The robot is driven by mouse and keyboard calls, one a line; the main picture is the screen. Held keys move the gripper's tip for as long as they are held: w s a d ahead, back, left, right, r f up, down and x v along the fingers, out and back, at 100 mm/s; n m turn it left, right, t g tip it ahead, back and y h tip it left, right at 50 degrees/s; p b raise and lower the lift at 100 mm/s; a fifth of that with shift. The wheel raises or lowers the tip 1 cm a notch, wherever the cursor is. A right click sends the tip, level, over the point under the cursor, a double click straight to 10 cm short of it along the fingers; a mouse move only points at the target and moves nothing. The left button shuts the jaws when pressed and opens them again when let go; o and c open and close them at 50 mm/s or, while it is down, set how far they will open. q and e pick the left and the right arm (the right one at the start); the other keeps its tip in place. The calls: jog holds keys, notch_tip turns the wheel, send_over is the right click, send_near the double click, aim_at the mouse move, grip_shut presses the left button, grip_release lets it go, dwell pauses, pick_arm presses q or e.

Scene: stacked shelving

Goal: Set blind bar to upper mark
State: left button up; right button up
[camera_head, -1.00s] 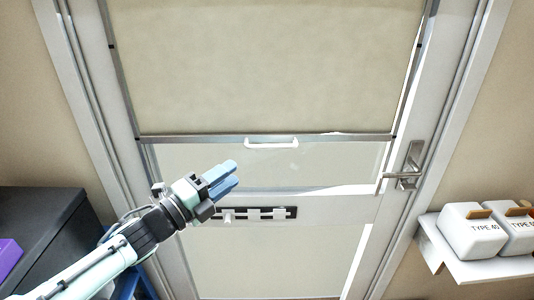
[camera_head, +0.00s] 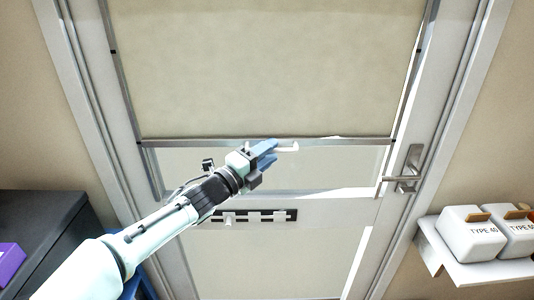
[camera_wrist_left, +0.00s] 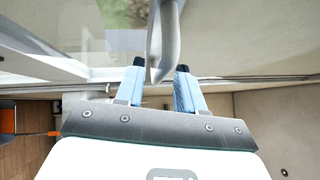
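The beige blind (camera_head: 265,70) hangs over the door window, its grey bottom bar (camera_head: 345,141) roughly level with the lower dark marks (camera_head: 392,137) on the side rails. Upper dark marks (camera_head: 418,51) show higher on both rails. A white pull handle (camera_head: 288,148) is fixed to the bar's middle. My left gripper (camera_head: 270,147) is at the handle and hides its left part. In the left wrist view, the open fingers (camera_wrist_left: 160,67) stand either side of the handle (camera_wrist_left: 166,40), with gaps visible. My right gripper is not in view.
A door lever (camera_head: 405,178) is right of the window. A black hook strip (camera_head: 255,216) is below it. A white shelf (camera_head: 470,265) with white containers (camera_head: 470,233) is at right. A dark cabinet (camera_head: 45,225) with a purple box (camera_head: 10,262) is at left.

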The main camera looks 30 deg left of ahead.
pick_arm(q)
grip_shut()
jog(key=shift+r, duration=0.1)
